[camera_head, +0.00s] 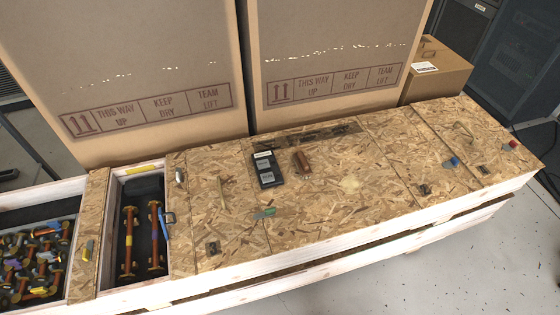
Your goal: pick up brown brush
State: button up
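A small brown object that looks like the brown brush (302,162) lies on top of the wooden chipboard crate (330,205). It is just right of a black device with grey panels (267,169), with a narrow gap between them. Its bristles cannot be made out at this size. My gripper is not in view, and nothing is seen touching the brush.
Large cardboard boxes (130,60) (330,45) stand behind the crate, with a smaller box (437,72) at right. Open compartments at left hold tools and an orange-barred piece (128,240). Grey floor (470,255) is clear in front.

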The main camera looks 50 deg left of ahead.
aim_at(303, 169)
jog(key=i+u, duration=0.15)
jog(key=u, duration=0.25)
jog(key=i+u, duration=0.1)
jog(key=u, duration=0.25)
jog(key=i+u, duration=0.15)
jog(key=u, duration=0.25)
jog(key=i+u, duration=0.15)
jog(key=u, duration=0.25)
jog(key=i+l+u, duration=0.1)
jog(key=u, duration=0.25)
jog(key=i+l+u, duration=0.15)
jog(key=i+u, duration=0.2)
jog(key=k, duration=0.05)
